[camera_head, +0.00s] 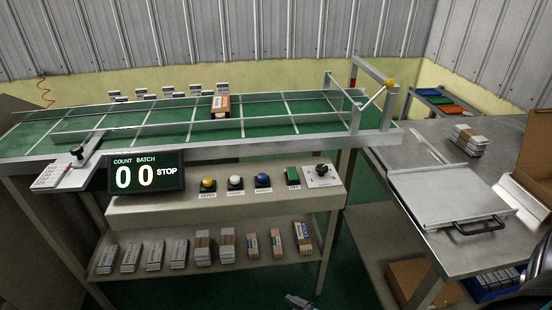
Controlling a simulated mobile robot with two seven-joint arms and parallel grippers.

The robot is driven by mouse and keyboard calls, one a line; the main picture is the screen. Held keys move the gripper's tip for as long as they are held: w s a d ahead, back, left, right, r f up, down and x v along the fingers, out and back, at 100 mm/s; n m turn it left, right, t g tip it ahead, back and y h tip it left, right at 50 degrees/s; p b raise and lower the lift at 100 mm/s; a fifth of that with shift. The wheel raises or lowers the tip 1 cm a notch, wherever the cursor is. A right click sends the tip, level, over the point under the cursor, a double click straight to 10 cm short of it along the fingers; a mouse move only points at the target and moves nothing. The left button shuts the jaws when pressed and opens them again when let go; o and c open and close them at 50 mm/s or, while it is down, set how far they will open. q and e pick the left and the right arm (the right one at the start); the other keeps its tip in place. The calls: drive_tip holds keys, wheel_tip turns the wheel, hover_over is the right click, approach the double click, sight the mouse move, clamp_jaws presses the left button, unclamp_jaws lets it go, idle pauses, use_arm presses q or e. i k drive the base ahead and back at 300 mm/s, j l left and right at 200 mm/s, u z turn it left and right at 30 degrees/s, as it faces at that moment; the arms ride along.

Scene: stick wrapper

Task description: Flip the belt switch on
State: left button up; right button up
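The control panel (150,209) is a beige ledge below the green conveyor belt (270,122). At its right end a black knob or lever (322,170) stands on a pale plate. Left of it is a green switch (292,175), then blue, white and yellow knobs. The labels are too small to read, so I cannot tell which is the belt switch. The display (146,173) reads COUNT 0, BATCH 0, STOP. A small grey piece, perhaps a tip of one of my grippers, shows at the bottom edge, well below the panel. A dark part of my arm shows at the right edge.
A shelf below the panel holds several boxes and bundles (203,248). A metal side table (400,150) at right bears a tray with a black handle (481,227) and a stack of packs (468,140). A brown box (535,165) stands at the far right.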

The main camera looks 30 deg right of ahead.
sight(292, 171)
drive_tip(key=z, duration=1.15)
drive_tip(key=k+j+u, duration=0.1)
drive_tip(key=j+u, duration=0.2)
